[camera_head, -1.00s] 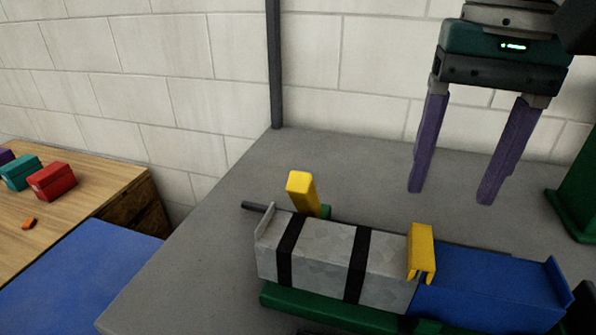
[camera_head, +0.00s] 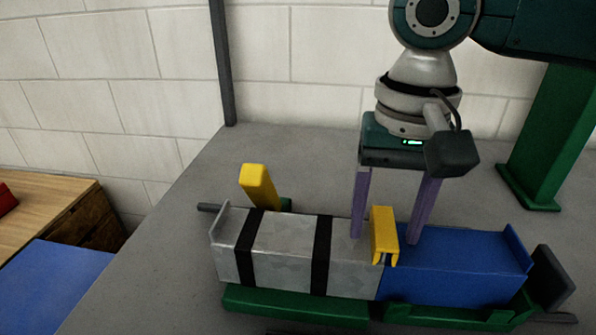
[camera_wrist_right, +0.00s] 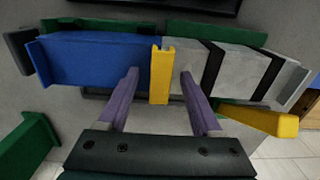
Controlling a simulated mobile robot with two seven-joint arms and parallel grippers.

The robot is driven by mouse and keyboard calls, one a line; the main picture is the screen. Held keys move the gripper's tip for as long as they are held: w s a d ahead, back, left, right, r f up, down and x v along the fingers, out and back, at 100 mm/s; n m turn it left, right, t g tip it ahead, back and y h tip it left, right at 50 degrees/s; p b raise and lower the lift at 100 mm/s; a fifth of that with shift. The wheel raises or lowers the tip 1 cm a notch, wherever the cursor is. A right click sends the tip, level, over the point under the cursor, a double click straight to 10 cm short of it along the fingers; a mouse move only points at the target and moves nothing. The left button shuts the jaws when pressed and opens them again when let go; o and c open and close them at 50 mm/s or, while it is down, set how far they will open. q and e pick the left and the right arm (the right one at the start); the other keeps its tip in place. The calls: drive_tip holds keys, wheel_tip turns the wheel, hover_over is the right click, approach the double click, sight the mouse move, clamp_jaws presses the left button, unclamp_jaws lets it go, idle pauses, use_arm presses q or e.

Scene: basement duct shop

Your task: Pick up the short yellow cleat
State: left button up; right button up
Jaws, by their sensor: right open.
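The short yellow cleat (camera_head: 384,232) sits over the joint between a grey metal duct (camera_head: 345,258) and a blue duct (camera_head: 460,268). My right gripper (camera_head: 386,239) is open and points down, with one purple finger on each side of the cleat. In the right wrist view, the cleat (camera_wrist_right: 161,74) stands between the fingertips (camera_wrist_right: 160,73), with a gap on both sides. The cleat still rests on the ducts. My left gripper is not in view.
Black straps (camera_head: 321,256) circle the grey duct. A green cradle (camera_head: 300,306) lies below the ducts. A yellow upright bar (camera_head: 259,188) stands behind the grey duct's left end. A green post (camera_head: 545,150) stands at right. The grey bench (camera_head: 150,270) is clear at left.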

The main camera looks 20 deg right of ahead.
clamp_jaws()
idle(0.4)
